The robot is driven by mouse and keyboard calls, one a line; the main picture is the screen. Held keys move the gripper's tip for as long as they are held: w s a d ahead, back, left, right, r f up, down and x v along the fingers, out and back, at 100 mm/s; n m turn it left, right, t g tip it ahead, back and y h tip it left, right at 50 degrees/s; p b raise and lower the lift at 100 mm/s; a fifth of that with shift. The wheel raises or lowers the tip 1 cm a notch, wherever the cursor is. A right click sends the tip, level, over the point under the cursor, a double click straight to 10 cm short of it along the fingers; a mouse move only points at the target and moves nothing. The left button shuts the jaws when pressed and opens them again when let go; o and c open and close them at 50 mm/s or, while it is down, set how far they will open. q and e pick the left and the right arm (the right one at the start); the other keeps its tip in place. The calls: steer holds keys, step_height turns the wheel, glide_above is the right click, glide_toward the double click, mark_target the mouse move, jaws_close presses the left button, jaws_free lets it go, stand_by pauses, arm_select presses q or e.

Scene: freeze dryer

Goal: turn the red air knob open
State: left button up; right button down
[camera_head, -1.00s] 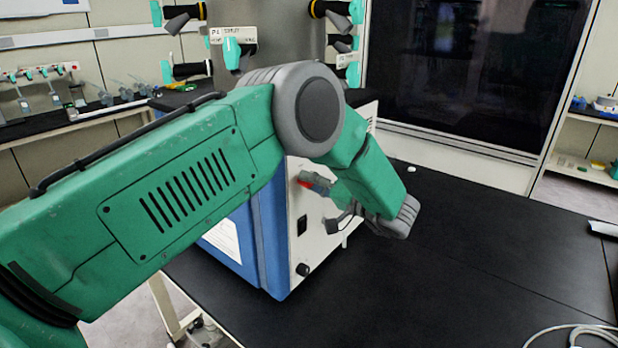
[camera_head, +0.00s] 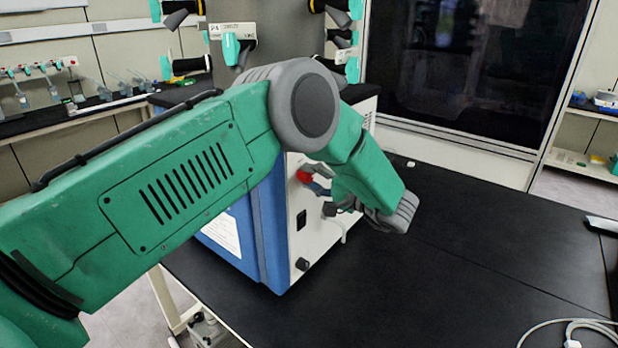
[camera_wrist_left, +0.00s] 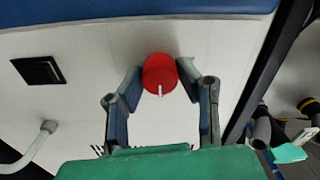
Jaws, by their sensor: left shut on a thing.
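The red air knob (camera_wrist_left: 160,75) sticks out from the white side panel of the blue-and-white freeze dryer (camera_head: 269,235). It carries a white pointer mark. My left gripper (camera_wrist_left: 160,82) is shut on the knob, one finger on each side of it in the left wrist view. In the head view the knob (camera_head: 304,176) shows as a small red patch beside the gripper (camera_head: 318,190), and my green left arm hides part of the machine. My right gripper is not in view.
A white cable (camera_head: 575,328) lies at the front right. A black switch (camera_wrist_left: 38,71) and a pale hose fitting (camera_wrist_left: 35,145) are on the same panel.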

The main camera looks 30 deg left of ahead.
arm_select(q)
steer(key=shift+w+d, duration=0.1)
steer(key=shift+d, duration=0.05)
steer(key=o, duration=1.1)
steer(key=shift+f, duration=0.1)
steer(key=shift+w+d, duration=0.2)
steer(key=shift+d, duration=0.15)
steer(key=shift+s+d, duration=0.15)
steer(key=shift+d, duration=0.15)
steer(key=d, duration=1.1)
steer(key=shift+s+f, duration=0.15)
steer(key=shift+s, duration=0.05)
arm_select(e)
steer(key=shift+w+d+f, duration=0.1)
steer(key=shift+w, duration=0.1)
